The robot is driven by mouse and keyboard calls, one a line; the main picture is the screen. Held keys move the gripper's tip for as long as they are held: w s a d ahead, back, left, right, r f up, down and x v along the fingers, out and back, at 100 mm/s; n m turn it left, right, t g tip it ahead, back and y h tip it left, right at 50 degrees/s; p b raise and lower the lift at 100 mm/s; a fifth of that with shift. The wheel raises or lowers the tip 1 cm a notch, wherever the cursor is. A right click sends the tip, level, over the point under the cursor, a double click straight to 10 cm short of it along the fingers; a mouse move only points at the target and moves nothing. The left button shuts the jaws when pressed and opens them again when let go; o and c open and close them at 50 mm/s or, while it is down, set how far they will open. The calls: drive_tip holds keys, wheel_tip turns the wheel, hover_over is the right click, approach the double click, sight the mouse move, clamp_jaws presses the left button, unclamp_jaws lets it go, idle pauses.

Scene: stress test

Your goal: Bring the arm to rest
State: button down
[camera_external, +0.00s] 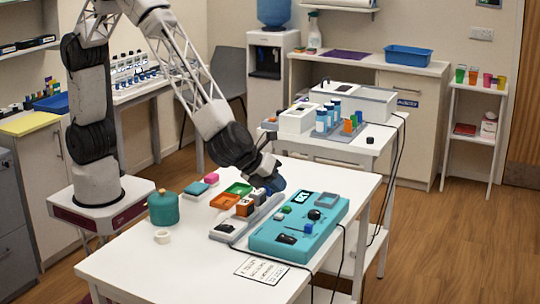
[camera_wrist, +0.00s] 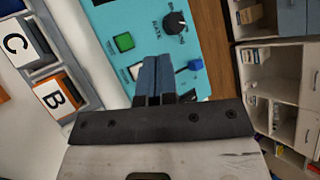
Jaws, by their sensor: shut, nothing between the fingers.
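My gripper (camera_external: 274,184) is over the white table (camera_external: 185,262), above the far end of the grey rack and the teal device (camera_external: 272,240). In the wrist view, the blue fingers of my gripper (camera_wrist: 156,62) are pressed together with nothing between them. They point toward the teal device (camera_wrist: 146,20), which has a green button, a black knob and a blue switch. I cannot tell how far the fingertips are above it. My arm reaches in from the left and bends down to the table.
A grey rack (camera_external: 222,232) with lettered blocks lies beside the device. A green pot (camera_external: 163,208), a white ring (camera_external: 162,237) and coloured trays (camera_external: 239,189) are left of it. A second bench (camera_external: 385,133) with bottles stands behind. The table's near left is clear.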

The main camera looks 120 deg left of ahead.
drive_tip(key=s+a+r+n+g, duration=0.1)
drive_tip(key=s+a+r+n, duration=0.2)
drive_tip(key=s+r, duration=0.3)
drive_tip(key=s+a+r+n+g+h, duration=0.1)
drive_tip(key=s+a+r+n, duration=0.2)
drive_tip(key=s, duration=0.6)
drive_tip(key=s+a+r+n+g, duration=0.1)
drive_tip(key=s+a+r+n, duration=0.1)
drive_tip(key=s+r+n, duration=0.35)
drive_tip(key=s+d+r+n+h, duration=0.1)
drive_tip(key=s+r+n+h, duration=0.1)
drive_tip(key=s, duration=1.2)
drive_tip(key=s+d+r+n+g+h, duration=0.1)
drive_tip(key=s+n, duration=0.4)
drive_tip(key=s, duration=1)
drive_tip(key=shift+r+h, duration=0.6)
drive_tip(key=shift+h, duration=0.6)
